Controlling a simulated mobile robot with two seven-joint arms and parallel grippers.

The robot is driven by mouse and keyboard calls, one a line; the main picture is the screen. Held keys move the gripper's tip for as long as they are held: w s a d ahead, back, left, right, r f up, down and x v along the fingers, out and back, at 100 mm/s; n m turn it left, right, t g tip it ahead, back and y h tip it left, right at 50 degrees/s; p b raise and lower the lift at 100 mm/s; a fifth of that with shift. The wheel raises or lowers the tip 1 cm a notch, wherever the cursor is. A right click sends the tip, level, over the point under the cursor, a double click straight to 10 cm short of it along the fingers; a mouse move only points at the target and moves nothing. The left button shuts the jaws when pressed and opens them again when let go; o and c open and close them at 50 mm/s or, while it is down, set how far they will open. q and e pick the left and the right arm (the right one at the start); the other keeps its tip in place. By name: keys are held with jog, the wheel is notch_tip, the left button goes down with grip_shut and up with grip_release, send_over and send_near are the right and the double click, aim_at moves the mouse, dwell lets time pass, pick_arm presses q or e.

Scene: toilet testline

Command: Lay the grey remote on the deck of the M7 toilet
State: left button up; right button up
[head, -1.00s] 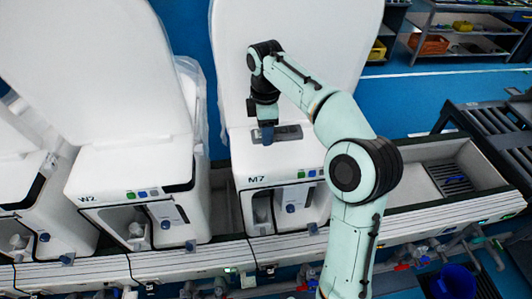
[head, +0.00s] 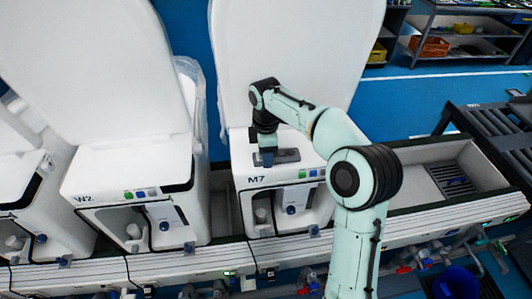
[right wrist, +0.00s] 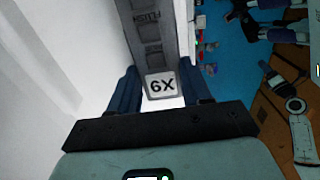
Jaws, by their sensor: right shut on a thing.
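The grey remote (head: 287,155) is in my right gripper (head: 266,160), over the white deck of the M7 toilet (head: 308,168), behind the M7 label and in front of the raised lid. The remote lies roughly flat, long side across the deck; I cannot tell if it touches the surface. In the right wrist view the remote (right wrist: 152,38) runs up and away between the two dark blue fingers of the right gripper (right wrist: 161,84), with a white label at its near end. The gripper is shut on it near that end. My left gripper is out of view.
The raised M7 lid (head: 290,55) stands behind the deck. The W2 toilet (head: 130,165) with its own raised lid is to the left. A sink-like trough (head: 425,180) is to the right.

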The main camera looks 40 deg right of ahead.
jog(key=o, duration=1.1)
jog(key=shift+f, duration=0.15)
jog(key=shift+s, duration=0.1)
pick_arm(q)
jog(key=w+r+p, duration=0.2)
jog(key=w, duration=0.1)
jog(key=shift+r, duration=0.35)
pick_arm(e)
notch_tip(320, 180, up, 12)
jog(key=shift+r, duration=0.2)
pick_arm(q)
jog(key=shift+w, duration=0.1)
